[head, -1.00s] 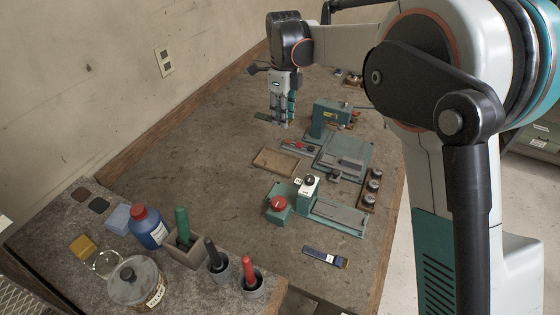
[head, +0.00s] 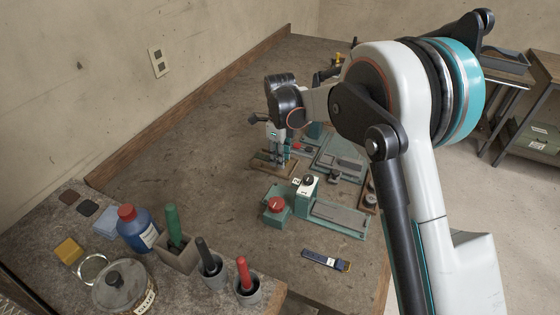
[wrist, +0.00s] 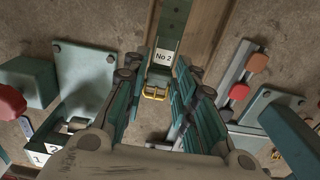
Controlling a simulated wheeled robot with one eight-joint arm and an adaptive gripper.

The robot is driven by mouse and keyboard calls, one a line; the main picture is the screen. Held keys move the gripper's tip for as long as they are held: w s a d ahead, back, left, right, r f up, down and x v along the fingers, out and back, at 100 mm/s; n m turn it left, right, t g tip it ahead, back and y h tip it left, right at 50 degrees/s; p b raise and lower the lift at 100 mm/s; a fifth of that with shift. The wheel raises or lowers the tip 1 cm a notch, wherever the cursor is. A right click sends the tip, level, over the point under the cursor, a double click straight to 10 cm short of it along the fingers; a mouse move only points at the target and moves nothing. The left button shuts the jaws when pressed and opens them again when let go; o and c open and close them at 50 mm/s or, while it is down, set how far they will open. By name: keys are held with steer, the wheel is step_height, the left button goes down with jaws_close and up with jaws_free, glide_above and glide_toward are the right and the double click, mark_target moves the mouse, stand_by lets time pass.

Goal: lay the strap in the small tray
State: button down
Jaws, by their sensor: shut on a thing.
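The green strap with a white "No 2" label and a yellow buckle (wrist: 173,22) runs between my fingers in the wrist view. My gripper (wrist: 160,82) is shut on it near the buckle end. In the head view my gripper (head: 274,158) is over the small wooden tray (head: 287,172). The tray's brown wood (wrist: 206,28) also shows beneath and beside the strap in the wrist view. The strap looks roughly lined up with the tray's length. I cannot tell whether it touches the tray floor. My gripper hides part of the tray in the head view.
A teal machine with a red knob (head: 276,204) and a white switch block stands in front of the tray. Another teal fixture (head: 342,162) stands to its right. A blue strip (head: 326,260) lies near the front edge. Bottle (head: 138,228), jar and tool cups fill the near left.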

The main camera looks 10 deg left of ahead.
steer(key=shift+f, duration=0.7)
steer(key=shift+f, duration=0.1)
steer(key=shift+f+b, duration=0.35)
steer(key=shift+f, duration=0.2)
steer(key=c, duration=1.3)
jaws_free()
steer(key=shift+r, duration=0.1)
step_height(320, 180, up, 13)
steer(key=p, duration=0.3)
steer(key=shift+p, duration=0.35)
